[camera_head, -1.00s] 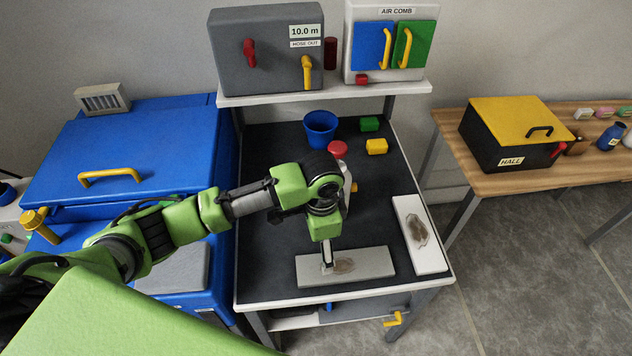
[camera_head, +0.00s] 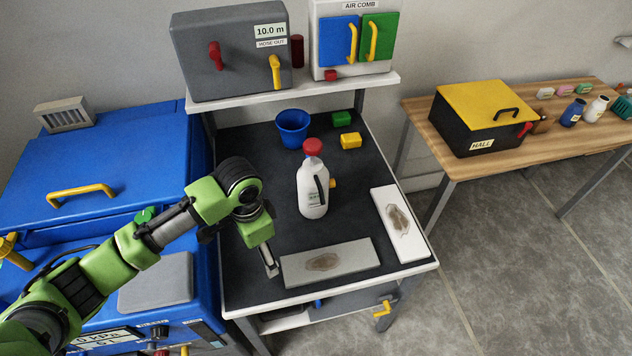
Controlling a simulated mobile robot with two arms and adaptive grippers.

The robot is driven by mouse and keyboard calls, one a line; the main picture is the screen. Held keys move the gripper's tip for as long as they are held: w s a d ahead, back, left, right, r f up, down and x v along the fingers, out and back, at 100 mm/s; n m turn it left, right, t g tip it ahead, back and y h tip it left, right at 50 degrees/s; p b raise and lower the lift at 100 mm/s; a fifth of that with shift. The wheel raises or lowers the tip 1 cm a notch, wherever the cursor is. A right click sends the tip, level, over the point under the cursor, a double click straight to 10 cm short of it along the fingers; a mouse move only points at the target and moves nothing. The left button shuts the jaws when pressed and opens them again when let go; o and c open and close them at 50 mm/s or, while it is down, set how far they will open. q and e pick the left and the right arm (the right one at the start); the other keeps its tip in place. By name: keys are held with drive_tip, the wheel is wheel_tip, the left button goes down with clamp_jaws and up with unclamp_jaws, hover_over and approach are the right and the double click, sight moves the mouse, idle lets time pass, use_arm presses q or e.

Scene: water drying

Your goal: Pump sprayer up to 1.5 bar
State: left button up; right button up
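The sprayer (camera_head: 311,195) is a white bottle with a red knob (camera_head: 313,147) on top and a small yellow part on its right side. It stands upright on the dark bench top, and a small dark gauge or label shows on its front, too small to read. My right gripper is not in view.
A blue cup (camera_head: 292,128) and green and yellow blocks stand behind. A shelf (camera_head: 310,90) with two boxes rises at the back.

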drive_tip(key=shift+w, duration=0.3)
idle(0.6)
